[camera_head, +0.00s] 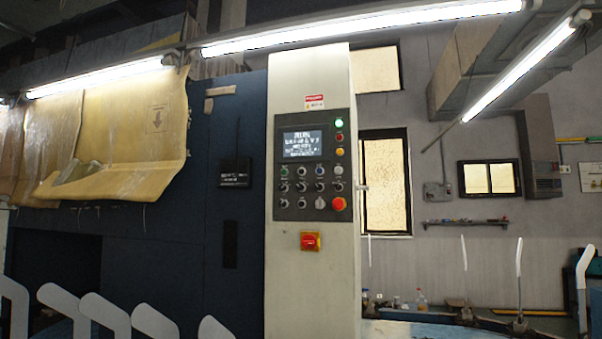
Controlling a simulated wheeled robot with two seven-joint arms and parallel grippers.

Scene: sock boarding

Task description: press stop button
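The control panel (316,165) is a dark upright plate on a white machine column, right of the picture's middle. A smaller red round light or button (339,137) is near the top right, under a lit green one (339,122) and above an orange one (340,152). Rows of small knobs and buttons lie below a lit screen (303,143). I cannot read any label saying stop. Neither of my grippers is in view.
A red switch on a yellow plate (310,241) is below the panel on the white column (312,290). Several white flat angled boards (105,316) stand along the bottom left, and thin upright ones (519,258) at the right. The space before the panel looks clear.

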